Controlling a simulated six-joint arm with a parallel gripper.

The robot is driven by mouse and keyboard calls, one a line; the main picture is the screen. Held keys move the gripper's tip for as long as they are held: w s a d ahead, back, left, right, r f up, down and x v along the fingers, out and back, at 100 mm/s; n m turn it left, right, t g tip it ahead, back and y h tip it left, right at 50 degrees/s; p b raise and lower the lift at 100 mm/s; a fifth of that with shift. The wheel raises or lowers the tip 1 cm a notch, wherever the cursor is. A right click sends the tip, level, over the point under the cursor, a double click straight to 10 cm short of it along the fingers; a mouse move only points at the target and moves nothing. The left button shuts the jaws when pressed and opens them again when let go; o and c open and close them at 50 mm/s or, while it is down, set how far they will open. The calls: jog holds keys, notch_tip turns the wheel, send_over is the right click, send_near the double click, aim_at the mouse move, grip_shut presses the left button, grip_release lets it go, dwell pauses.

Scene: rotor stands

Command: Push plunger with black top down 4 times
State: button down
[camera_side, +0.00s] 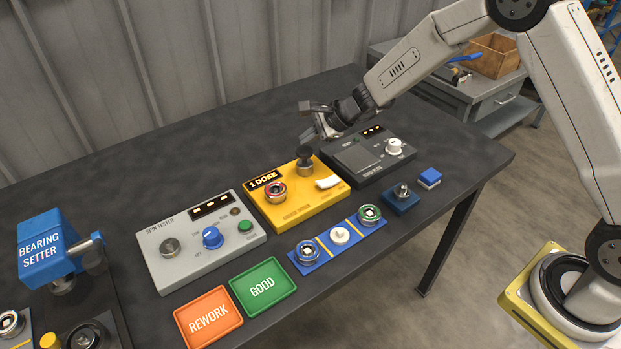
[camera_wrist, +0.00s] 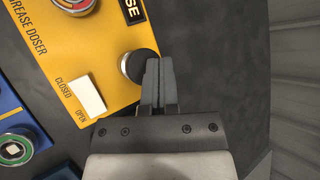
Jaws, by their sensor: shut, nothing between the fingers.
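The plunger with a black top (camera_side: 305,156) stands at the back right of the yellow grease doser (camera_side: 331,204). Its round black top also shows in the wrist view (camera_wrist: 136,66), on the yellow doser plate (camera_wrist: 108,60). My gripper (camera_side: 318,134) is shut and empty, just above and behind the plunger. In the wrist view the shut fingers (camera_wrist: 159,68) lie right beside the black top and overlap its edge. I cannot tell whether they touch it.
The doser has a white lever (camera_side: 328,182) and a red-ringed rotor (camera_side: 276,192). The table behind the doser is clear.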

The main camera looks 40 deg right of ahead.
aim_at(306, 150)
jog(key=shift+f, duration=1.6)
dwell(2.3)
jog(key=shift+r, duration=0.1)
dwell(0.3)
jog(key=shift+r, duration=1.5)
jog(key=shift+r, duration=0.15)
jog(key=shift+r, duration=2.35)
